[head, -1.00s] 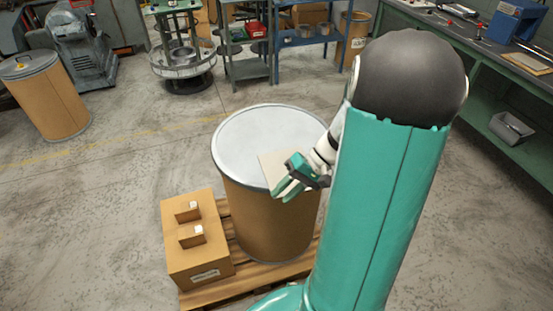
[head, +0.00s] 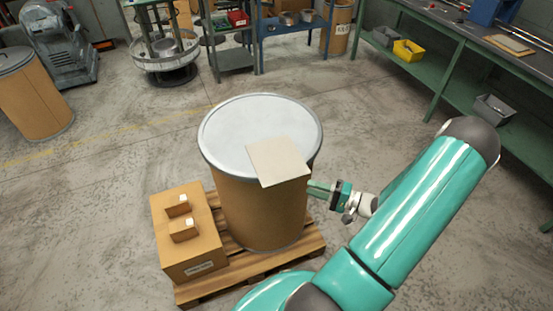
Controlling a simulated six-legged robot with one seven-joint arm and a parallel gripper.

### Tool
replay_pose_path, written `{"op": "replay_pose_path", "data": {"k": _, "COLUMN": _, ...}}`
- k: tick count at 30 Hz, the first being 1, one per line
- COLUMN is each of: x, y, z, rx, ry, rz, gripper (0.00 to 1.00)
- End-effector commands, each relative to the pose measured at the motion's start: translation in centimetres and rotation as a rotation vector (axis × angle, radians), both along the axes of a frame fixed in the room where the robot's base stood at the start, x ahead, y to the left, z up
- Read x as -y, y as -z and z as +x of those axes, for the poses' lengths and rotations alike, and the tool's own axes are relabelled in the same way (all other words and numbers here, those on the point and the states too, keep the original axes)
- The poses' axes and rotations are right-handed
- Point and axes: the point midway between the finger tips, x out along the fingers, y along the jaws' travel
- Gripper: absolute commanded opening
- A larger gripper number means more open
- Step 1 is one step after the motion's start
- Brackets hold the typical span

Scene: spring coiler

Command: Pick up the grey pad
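The grey pad (head: 277,161) is a flat, pale beige-grey square. It lies on the light lid (head: 240,130) of a brown drum, and its near right part overhangs the rim. My gripper (head: 314,187) is at the drum's right side, just below and right of the pad's near right corner. Its green fingers point left towards the drum wall. They are seen side-on, so I cannot tell the gap between them. I see no pad between them, and whether they touch the drum is unclear.
The drum (head: 262,212) stands on a wooden pallet (head: 290,252). A cardboard box (head: 190,245) with two small blocks on top sits left of it. A green workbench (head: 440,70) runs along the right. Floor is open between the drum and the bench.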

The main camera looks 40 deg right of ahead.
Motion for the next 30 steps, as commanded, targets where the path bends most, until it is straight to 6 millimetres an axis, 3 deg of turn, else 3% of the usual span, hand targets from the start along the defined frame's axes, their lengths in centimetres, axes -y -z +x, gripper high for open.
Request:
{"op": "replay_pose_path", "data": {"k": 6, "x": -2.0, "y": 0.0, "z": 3.4, "rx": -0.002, "ry": -0.003, "rz": 0.001, "gripper": 0.31}}
{"op": "replay_pose_path", "data": {"k": 14, "x": -2.9, "y": 0.0, "z": 5.1, "rx": -0.001, "ry": -0.004, "rz": 0.000, "gripper": 0.31}}
{"op": "replay_pose_path", "data": {"k": 21, "x": -4.7, "y": -0.1, "z": 8.2, "rx": -0.001, "ry": -0.005, "rz": 0.003, "gripper": 0.31}}
{"op": "replay_pose_path", "data": {"k": 30, "x": -5.0, "y": -0.1, "z": 8.9, "rx": -0.003, "ry": -0.002, "rz": 0.001, "gripper": 0.31}}
